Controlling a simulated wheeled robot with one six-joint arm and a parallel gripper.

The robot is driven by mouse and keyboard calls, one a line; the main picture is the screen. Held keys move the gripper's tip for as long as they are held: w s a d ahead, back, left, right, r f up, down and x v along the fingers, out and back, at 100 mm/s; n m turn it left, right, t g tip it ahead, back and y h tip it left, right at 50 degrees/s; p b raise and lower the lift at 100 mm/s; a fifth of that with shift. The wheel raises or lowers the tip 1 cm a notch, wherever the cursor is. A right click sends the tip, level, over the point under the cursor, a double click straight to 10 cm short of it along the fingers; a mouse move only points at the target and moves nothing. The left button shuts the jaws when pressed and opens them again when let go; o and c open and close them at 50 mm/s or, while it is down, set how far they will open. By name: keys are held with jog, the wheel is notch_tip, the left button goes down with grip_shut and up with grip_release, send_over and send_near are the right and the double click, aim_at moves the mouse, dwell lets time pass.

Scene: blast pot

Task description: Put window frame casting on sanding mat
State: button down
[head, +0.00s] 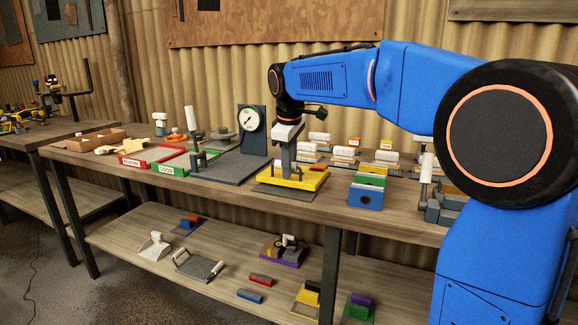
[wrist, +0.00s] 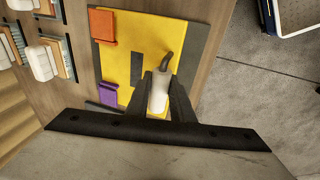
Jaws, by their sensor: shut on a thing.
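My gripper (head: 288,150) is shut on a pale upright handle, with its black fingers on either side of it in the wrist view (wrist: 158,92). A grey hook (wrist: 171,62) shows just beyond the fingers. Below is a flat yellow plate (wrist: 150,35) with a dark rectangular patch, an orange block and a purple block; it also shows in the head view (head: 308,178). I take this plate for the window frame casting. A dark grey mat (wrist: 205,45) shows past its edge. I cannot tell whether the plate touches the mat or joins the handle.
A dial gauge stand (head: 252,128) is to the left, with the green GOOD tray (head: 169,170) and a red-labelled tray (head: 133,161) beyond it. A blue box (head: 366,196) stands close on the right. Several white-topped pieces crowd behind. The bench's front edge is close.

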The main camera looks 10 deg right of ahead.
dwell(0.5)
jog(key=c, duration=1.5)
grip_release()
jog(key=shift+o, duration=0.2)
jog(key=shift+f, duration=0.2)
jog(key=d+v, duration=0.1)
jog(key=v, duration=1.5)
jog(key=s+d+f+m+t, duration=0.1)
jog(key=s+d+f+m, duration=0.2)
jog(key=s+f, duration=0.45)
jog(key=s+d+f+m, duration=0.3)
jog(key=s+d+f, duration=0.15)
jog(key=s, duration=0.65)
jog(key=s+d+f+m, duration=0.1)
jog(key=s+f+m, duration=0.1)
jog(key=s+f, duration=0.5)
jog(key=s+d+f+m+t, duration=0.1)
jog(key=s+f+m, duration=0.2)
jog(key=s+f, duration=0.5)
notch_tip(320, 180, down, 6)
jog(key=shift+s+y, duration=0.3)
